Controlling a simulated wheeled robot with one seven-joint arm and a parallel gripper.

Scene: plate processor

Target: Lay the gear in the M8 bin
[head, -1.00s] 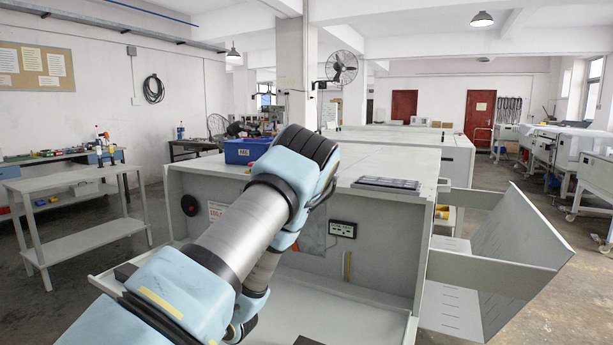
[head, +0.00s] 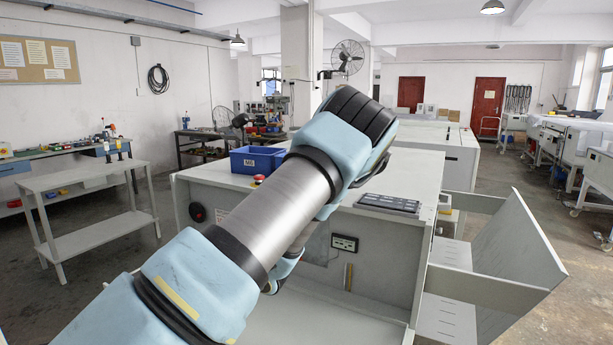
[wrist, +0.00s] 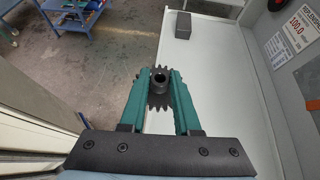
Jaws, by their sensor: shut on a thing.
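The dark toothed gear (wrist: 159,83) with a raised round hub is held between the two green fingers of my gripper (wrist: 160,76) in the wrist view. It is held above the pale tray of the machine. The blue bin (head: 257,161) stands on the machine's top, left of centre in the head view. Its small white label is too blurred to read surely. The inside of the bin is hidden from this angle. In the head view my arm crosses the middle and hides my gripper and the gear.
A red button (head: 258,179) sits near the bin's front. A dark panel (head: 389,204) lies at the machine top's right front edge. A dark grey block (wrist: 183,25) lies on the pale tray (wrist: 205,75). A grey side table (head: 95,182) stands at left, with floor between.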

